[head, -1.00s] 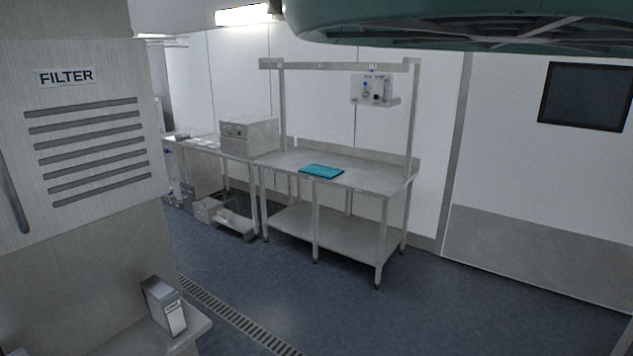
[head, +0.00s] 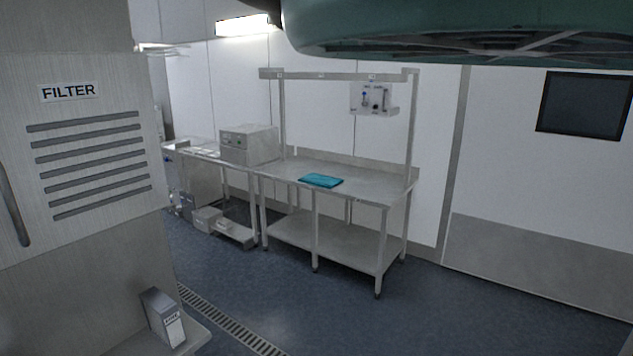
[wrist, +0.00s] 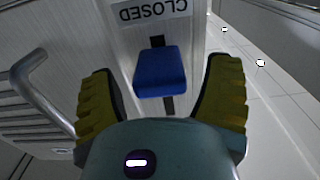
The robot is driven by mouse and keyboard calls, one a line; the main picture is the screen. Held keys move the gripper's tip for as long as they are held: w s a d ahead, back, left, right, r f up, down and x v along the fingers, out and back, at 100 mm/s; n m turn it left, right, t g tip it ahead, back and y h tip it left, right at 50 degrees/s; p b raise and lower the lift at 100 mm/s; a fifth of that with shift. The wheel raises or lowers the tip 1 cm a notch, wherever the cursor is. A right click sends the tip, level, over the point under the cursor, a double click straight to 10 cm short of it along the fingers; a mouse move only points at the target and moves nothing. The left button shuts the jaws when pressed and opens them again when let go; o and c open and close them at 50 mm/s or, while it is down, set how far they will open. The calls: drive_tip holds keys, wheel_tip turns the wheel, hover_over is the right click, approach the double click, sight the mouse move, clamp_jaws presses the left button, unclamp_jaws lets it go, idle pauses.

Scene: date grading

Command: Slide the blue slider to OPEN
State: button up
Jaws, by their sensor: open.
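The blue slider (wrist: 160,72) shows in the wrist view as a blue block on a dark vertical slot in a pale panel. A CLOSED label (wrist: 153,12), upside down in this view, is just beyond the slider. No OPEN label is visible. My gripper (wrist: 160,90) is open, with one yellow-green ribbed finger to the left of the slider and the other to its right. Gaps show between the fingers and the slider. The slot's near end is partly hidden by my gripper's body. The slider is not visible in the head view.
A grey metal handle (wrist: 45,90) stands out left of my gripper in the wrist view. In the head view a FILTER panel (head: 95,185) is at left. A steel table (head: 370,185) with a blue cloth (head: 320,181) stands across open floor (head: 300,300).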

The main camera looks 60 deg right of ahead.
drive_tip(key=shift+o, duration=0.2)
drive_tip(key=shift+f, duration=0.1)
drive_tip(key=c, duration=1.3)
drive_tip(key=shift+w, duration=0.15)
drive_tip(key=shift+c, duration=0.3)
